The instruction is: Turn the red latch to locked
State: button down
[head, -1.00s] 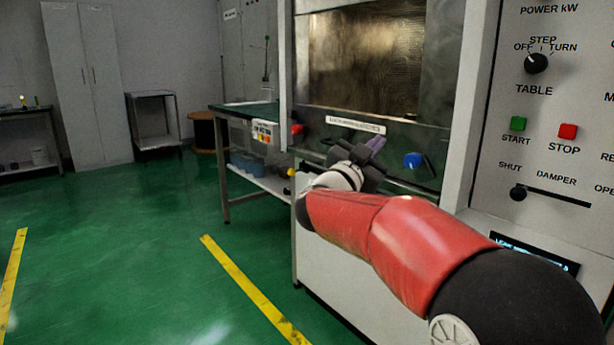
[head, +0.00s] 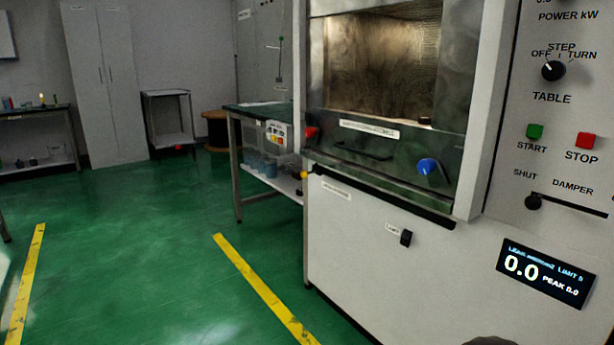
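The red latch (head: 311,133) is a small red piece at the left edge of the microwave generator's dark metal front (head: 455,150), beside the left frame post. It is too small to tell which way it is turned. A dark handle (head: 365,152) and a blue knob (head: 428,167) are on the same front, to the right of the latch. My gripper is out of view; only a small dark piece, perhaps of my arm, shows at the bottom edge. Nothing covers the latch.
A window (head: 380,68) shows the lit chamber. The control panel (head: 560,120) at the right has a green START button (head: 535,131), a red STOP button (head: 585,140) and a display (head: 546,273) reading 0.0. A green-topped bench (head: 250,112) stands left of the machine. The green floor (head: 150,240) is clear.

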aim_at(312, 133)
jog(key=i+j, duration=0.2)
jog(key=j, duration=0.15)
jog(key=i+j, duration=0.2)
jog(key=j, duration=0.15)
jog(key=i+j, duration=0.2)
jog(key=j, duration=0.1)
